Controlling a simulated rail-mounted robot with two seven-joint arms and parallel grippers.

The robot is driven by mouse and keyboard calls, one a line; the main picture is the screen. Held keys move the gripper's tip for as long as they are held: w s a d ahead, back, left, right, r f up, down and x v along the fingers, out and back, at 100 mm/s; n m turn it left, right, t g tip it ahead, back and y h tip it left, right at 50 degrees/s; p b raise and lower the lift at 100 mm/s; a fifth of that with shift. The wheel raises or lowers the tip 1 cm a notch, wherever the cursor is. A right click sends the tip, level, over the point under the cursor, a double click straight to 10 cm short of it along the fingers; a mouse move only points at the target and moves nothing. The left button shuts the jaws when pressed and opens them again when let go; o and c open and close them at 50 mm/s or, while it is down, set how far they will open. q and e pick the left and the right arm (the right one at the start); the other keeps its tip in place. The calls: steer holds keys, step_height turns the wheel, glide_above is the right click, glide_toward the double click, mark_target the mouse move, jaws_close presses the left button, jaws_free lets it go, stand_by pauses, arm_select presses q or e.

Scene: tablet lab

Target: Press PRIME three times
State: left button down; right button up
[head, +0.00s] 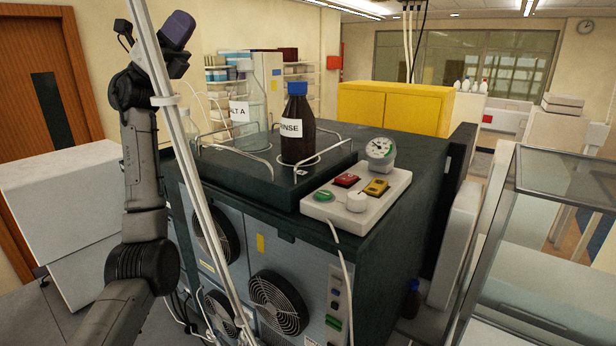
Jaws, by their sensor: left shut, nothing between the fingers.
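A white control panel (332,212) lies on the front right of the dark bench top. It carries a round green button (323,196), a red switch (346,180), a yellow switch (376,187) and a white knob (356,202). The lettering is too small to read, so I cannot tell which is PRIME. A round gauge (380,147) stands at the panel's back. My left gripper (178,29) is raised at the upper left, shut and empty, well away from the panel. My right gripper is not in view.
A brown RINSE bottle (299,127) and a clear bottle (250,105) stand in a railed black tray (300,190) left of the panel. A pale pole (199,190) crosses in front of the left arm. A glass-sided case (560,185) stands at the right.

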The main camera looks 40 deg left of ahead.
arm_select(q)
steer(key=w+d+m+g+y+p, duration=0.15)
steer(key=w+d+m+g, duration=0.25)
steer(key=d, duration=0.4)
steer(key=m+g+y+p, duration=0.3)
steer(key=m+g+y, duration=0.4)
steer(key=y, duration=0.5)
glide_above(323, 195)
step_height(323, 195, down, 17)
steer(key=n+g, duration=0.1)
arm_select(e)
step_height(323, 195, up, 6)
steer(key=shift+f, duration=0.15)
arm_select(q)
steer(key=shift+f, duration=0.2)
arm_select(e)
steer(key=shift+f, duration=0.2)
arm_select(q)
step_height(323, 195, down, 7)
steer(key=b, duration=0.6)
steer(key=shift+r, duration=0.15)
steer(key=shift+f+b, duration=0.65)
steer(key=shift+f, duration=0.25)
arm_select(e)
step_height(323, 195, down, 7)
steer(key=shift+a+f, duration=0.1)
